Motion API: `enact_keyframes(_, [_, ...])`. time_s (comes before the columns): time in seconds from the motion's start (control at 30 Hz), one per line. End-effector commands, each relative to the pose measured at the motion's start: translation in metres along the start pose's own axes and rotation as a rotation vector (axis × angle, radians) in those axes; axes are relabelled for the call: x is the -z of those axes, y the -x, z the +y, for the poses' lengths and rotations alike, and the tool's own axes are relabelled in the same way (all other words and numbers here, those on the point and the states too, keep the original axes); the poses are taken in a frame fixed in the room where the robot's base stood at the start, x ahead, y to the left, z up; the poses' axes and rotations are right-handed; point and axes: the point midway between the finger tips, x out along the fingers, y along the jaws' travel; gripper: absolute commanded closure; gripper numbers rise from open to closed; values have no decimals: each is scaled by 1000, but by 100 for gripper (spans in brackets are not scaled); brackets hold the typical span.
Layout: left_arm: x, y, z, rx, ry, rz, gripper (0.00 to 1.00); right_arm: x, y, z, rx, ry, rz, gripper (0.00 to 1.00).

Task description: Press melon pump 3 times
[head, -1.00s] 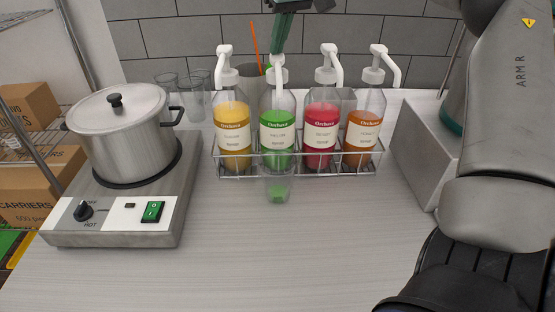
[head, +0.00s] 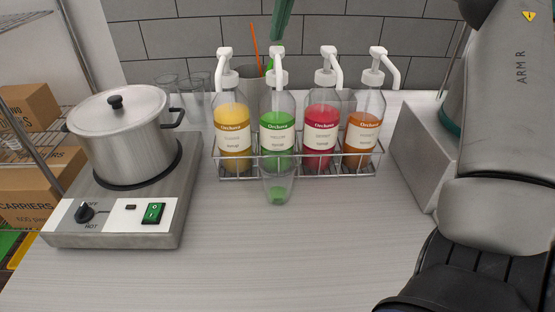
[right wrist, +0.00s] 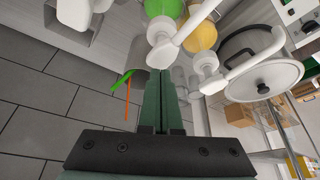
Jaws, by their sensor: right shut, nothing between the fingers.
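The melon pump bottle, with green liquid (head: 278,138), stands second from the left in a wire rack, its white pump head (head: 277,52) raised. A clear cup (head: 279,186) with a little green liquid at its bottom stands in front, under the nozzle. My right gripper (head: 277,40) points down just above the melon pump head, with its green fingers shut and empty. A small gap seems to separate them. In the right wrist view, the shut fingers (right wrist: 161,100) are beside the white pump (right wrist: 163,48) of the green bottle. My left gripper is not in view.
Yellow (head: 232,135), red (head: 321,135) and orange (head: 363,135) pump bottles share the wire rack (head: 230,177). A pot (head: 120,135) sits on a hot plate at left. Empty cups and a holder with an orange straw stand behind. The front counter is clear.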

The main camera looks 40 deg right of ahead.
Motion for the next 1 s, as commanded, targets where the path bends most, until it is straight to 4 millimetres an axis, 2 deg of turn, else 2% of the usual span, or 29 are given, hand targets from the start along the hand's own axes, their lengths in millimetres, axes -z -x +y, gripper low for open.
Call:
enact_keyframes(0.17, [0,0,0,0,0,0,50,0,-1,0,0,0,0,100])
enact_keyframes(1.0, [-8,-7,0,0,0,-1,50,-15,-34,0,-1,0,-6,100])
